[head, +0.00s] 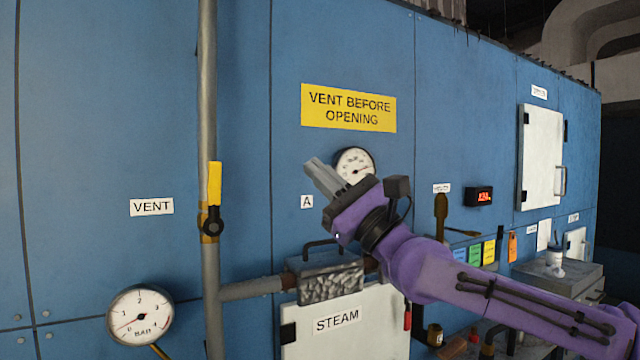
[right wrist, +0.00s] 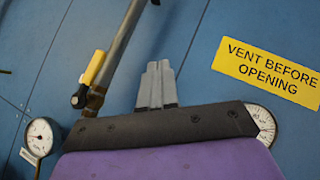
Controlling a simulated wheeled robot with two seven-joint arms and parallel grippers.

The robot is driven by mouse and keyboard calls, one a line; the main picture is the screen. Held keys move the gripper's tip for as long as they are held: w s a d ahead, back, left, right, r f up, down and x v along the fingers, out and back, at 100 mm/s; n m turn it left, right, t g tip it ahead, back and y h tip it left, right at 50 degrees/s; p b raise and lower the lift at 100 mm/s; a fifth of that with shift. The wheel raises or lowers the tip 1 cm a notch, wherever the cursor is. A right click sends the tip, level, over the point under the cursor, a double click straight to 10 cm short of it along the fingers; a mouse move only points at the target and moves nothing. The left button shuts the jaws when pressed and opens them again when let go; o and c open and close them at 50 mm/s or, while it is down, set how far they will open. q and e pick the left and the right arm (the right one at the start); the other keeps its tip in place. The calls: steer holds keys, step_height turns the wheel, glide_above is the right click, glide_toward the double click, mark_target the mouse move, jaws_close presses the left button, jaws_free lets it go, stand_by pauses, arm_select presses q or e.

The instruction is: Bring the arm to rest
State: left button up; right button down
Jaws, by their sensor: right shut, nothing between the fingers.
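My right arm is purple and comes in from the lower right of the head view. Its right gripper (head: 318,172) points up and left in front of the blue panel, with its grey fingers together and nothing between them. The gripper also shows in the right wrist view (right wrist: 157,72), fingers side by side against the blue panel. It partly covers a round gauge (head: 355,164) below the yellow "VENT BEFORE OPENING" sign (head: 348,108). I cannot tell how far the fingertips are from the panel. My left gripper is not in view.
A grey vertical pipe (head: 208,90) carries a valve with a yellow handle (head: 214,183), upright along the pipe. A "BAR" gauge (head: 140,314) is at lower left. A "STEAM" door (head: 375,335) lies below the gripper. A white door (head: 541,155) and a grey cabinet (head: 575,275) stand at right.

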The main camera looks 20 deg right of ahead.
stand_by(0.4)
